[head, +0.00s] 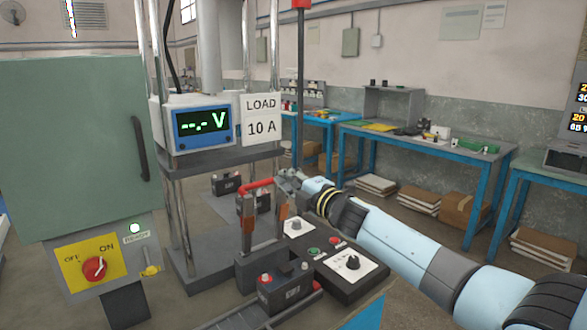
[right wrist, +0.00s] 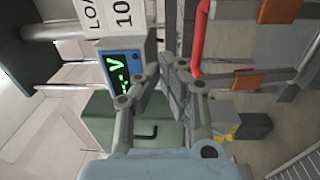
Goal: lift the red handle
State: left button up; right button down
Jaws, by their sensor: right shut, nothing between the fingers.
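My right gripper (head: 285,177) is just right of the handle's right end in the head view. In the right wrist view its fingers (right wrist: 161,70) are together with nothing between them. The red bar lies outside them. Whether the fingers touch the handle cannot be told. My left gripper is not in view.
A voltmeter (head: 203,124) and load sign (head: 261,120) stand behind the handle. A green cabinet (head: 70,140) with a red switch is at left. A black battery (head: 285,288) and a control box (head: 345,270) sit in front. Blue tables stand behind.

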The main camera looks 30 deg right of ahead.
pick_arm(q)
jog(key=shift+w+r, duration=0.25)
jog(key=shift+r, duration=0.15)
pick_arm(e)
jog(key=s, duration=0.1)
jog(key=s+r, duration=0.1)
jog(key=s, duration=0.1)
jog(key=shift+r, duration=0.15)
